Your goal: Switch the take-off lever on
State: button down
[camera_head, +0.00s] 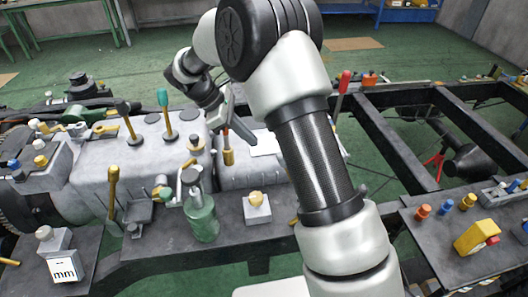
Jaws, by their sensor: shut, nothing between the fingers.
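Several levers stand on the grey gearbox housing (150,165), and I cannot tell for sure which is the take-off lever. A yellow-handled lever (113,180) stands at the front left. A red-handled lever (343,84) is behind my arm at the right. My gripper (230,122) is shut and empty, above the housing's right end. Its tips are close to a yellow-brown handle (228,156); I cannot tell if they touch.
A green bottle-like can (202,218) and a small block with a yellow knob (257,208) stand in front. A box marked "mm" (64,270) is at front left. A panel (450,245) with coloured knobs is at right. Black frame rails (400,150) enclose open floor.

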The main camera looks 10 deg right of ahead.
jog(key=b+x, duration=0.1)
jog(key=x, duration=0.9)
jog(key=shift+r, duration=0.15)
